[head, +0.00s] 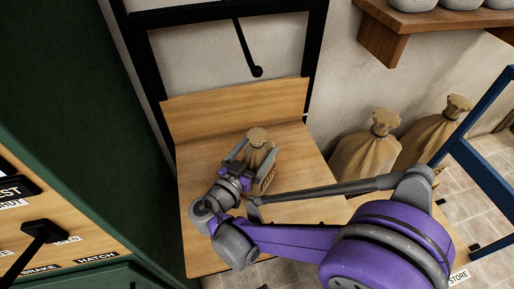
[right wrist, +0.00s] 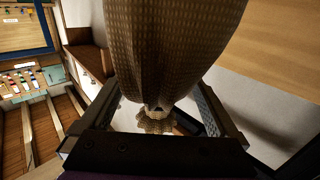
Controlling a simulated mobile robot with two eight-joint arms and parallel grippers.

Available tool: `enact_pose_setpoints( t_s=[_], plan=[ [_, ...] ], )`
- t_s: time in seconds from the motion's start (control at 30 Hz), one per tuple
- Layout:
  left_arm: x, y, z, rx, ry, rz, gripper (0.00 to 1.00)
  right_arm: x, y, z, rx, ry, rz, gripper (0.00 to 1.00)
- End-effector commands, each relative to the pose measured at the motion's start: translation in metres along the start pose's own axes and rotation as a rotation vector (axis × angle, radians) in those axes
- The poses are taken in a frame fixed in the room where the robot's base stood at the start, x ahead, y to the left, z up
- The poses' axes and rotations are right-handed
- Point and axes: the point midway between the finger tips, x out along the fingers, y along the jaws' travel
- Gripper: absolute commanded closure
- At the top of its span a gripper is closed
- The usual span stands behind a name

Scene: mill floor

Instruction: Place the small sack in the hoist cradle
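The small sack (head: 257,157) is tan with a tied, ruffled top and shows over the wooden cradle (head: 290,178), a board with a raised back panel. My right gripper (head: 256,150) has one finger on each side of the sack. In the right wrist view the sack (right wrist: 178,50) fills the upper middle, its tied neck toward the palm. Both fingertips of the gripper (right wrist: 158,92) appear pressed against its sides. I cannot tell whether the sack's base touches the board. My left gripper is not in view.
A black frame (head: 316,55) with a hanging black hook rod (head: 246,50) stands behind the board. Two larger tied sacks (head: 365,157) stand to the right. A green cabinet (head: 80,120) is close on the left. A blue rail (head: 480,170) is at far right.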

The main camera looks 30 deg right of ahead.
Motion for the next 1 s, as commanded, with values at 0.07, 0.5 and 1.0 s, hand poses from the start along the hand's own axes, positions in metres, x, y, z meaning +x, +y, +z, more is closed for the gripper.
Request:
enact_pose_setpoints(
  t_s=[0.07,0.5,1.0],
  plan=[
    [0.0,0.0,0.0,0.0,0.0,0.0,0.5,0.0,0.0,0.0,0.0,0.0,0.0,0.04],
    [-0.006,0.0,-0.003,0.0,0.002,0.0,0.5,-0.054,-0.001,-0.003,0.001,-0.001,-0.007,0.04],
    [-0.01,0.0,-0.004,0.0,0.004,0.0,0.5,-0.12,0.0,-0.003,0.0,0.0,-0.001,0.04]
  ],
)
